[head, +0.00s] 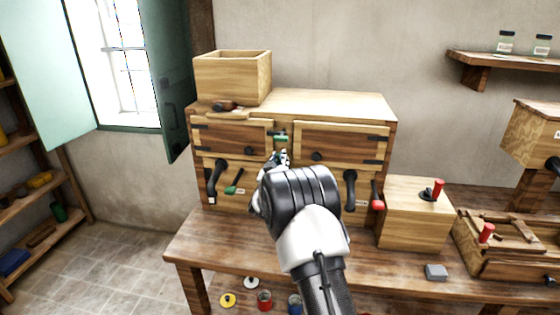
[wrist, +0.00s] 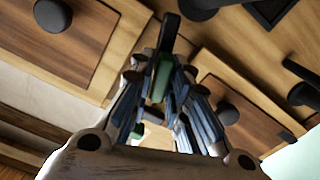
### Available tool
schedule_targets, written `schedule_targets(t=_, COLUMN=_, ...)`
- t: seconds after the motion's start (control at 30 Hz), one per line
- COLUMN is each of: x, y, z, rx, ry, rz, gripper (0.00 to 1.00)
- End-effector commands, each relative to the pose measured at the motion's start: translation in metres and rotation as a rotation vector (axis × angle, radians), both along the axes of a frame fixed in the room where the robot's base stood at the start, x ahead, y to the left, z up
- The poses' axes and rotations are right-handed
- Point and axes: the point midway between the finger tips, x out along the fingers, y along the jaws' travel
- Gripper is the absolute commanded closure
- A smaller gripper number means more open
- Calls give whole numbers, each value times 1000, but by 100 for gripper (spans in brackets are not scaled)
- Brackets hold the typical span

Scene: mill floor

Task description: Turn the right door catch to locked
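A wooden cabinet (head: 330,104) on a bench has a left door (head: 232,138) and a right door (head: 342,143), both closed, each with a dark round knob. A small catch with a green part (head: 281,139) sits between the doors near the top. My gripper (head: 278,158) is just below and in front of it. In the wrist view the green part (wrist: 160,78) lies between the fingers of my gripper (wrist: 163,85), with a dark bar above it. I cannot tell whether the fingers press on it. My wrist hides the cabinet's lower middle.
Lower on the cabinet are black levers (head: 216,178), (head: 350,188), a green handle (head: 234,181) and a red handle (head: 377,193). An open wooden box (head: 232,78) stands on top. A wooden block with a red-knobbed lever (head: 415,215) stands to the right.

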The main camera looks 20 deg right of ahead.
Motion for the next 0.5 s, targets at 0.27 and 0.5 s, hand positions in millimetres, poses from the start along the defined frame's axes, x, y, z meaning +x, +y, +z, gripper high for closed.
schedule_targets(t=0.27, x=0, y=0, z=0, rx=0, ry=0, rz=0, gripper=100)
schedule_targets(t=0.5, x=0, y=0, z=0, rx=-4, ry=3, rz=0, gripper=100)
